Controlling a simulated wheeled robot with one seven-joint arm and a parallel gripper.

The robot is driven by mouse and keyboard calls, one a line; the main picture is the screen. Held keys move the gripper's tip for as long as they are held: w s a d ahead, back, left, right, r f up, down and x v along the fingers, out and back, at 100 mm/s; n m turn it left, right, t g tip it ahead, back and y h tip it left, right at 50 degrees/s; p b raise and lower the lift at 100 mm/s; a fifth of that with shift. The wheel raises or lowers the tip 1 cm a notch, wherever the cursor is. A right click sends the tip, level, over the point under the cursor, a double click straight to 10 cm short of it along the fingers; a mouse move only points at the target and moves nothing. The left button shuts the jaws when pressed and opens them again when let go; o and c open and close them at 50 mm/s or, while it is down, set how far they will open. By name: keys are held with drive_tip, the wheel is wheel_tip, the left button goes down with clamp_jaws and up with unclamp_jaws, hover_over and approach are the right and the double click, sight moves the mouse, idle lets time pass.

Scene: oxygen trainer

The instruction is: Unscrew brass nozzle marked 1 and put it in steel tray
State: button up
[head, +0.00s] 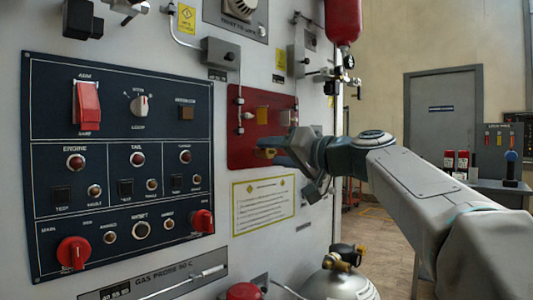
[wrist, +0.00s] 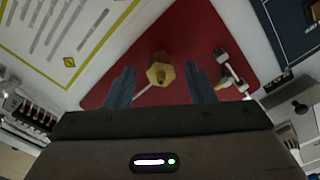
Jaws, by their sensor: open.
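A brass hexagonal nozzle (wrist: 160,70) sticks out from a red panel (wrist: 190,32) in the wrist view. No number can be read on it. My gripper (wrist: 159,76) is open, with one finger on each side of the nozzle and a visible gap to both; it is empty. In the head view my gripper (head: 277,150) is at the lower part of the red panel (head: 240,150), with a bit of brass (head: 265,153) showing by its fingertips. I cannot make out a steel tray in either view.
A dark control panel (head: 120,215) with red knobs and switches is left of the red panel. A yellow-bordered notice (head: 263,205) lies below it. A red cylinder (head: 343,20) hangs above, and a pale tank (head: 338,285) stands below. A bench (head: 490,187) is at the far right.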

drive_tip(key=shift+s+d+m+p, duration=0.5)
drive_tip(key=shift+d+m, duration=0.1)
drive_tip(key=shift+m, duration=0.3)
drive_tip(key=shift+s+d+m+p, duration=0.4)
drive_tip(key=shift+s+d+m, duration=0.15)
drive_tip(key=shift+m, duration=0.35)
drive_tip(key=m+p, duration=0.2)
drive_tip(key=m, duration=0.1)
